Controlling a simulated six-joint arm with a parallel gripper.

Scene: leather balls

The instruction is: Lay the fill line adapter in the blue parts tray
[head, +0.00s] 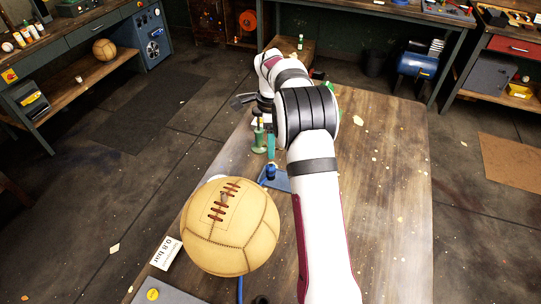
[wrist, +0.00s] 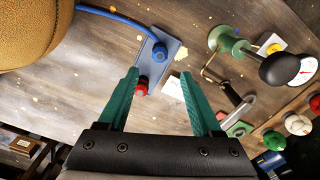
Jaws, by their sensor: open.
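My gripper (wrist: 159,73) is open, its two green fingers spread in the wrist view with nothing held between them. A flat blue plate or tray (wrist: 174,50) lies on the table beyond the fingertips; it also shows in the head view (head: 281,184), partly hidden by my arm. A blue fitting (wrist: 159,52) on a blue hose (wrist: 112,18) is at this plate. A red-capped piece (wrist: 141,87) shows close beside the left finger; I cannot tell whether they touch. I cannot tell for sure which piece is the fill line adapter.
A tan laced leather ball (head: 230,226) stands at the table's left, with a white card (head: 166,252) beside it. A green pump or stand with a black knob (wrist: 282,69) and a gauge (wrist: 305,70) is right of the fingers. The table (head: 390,210) right of my arm is clear.

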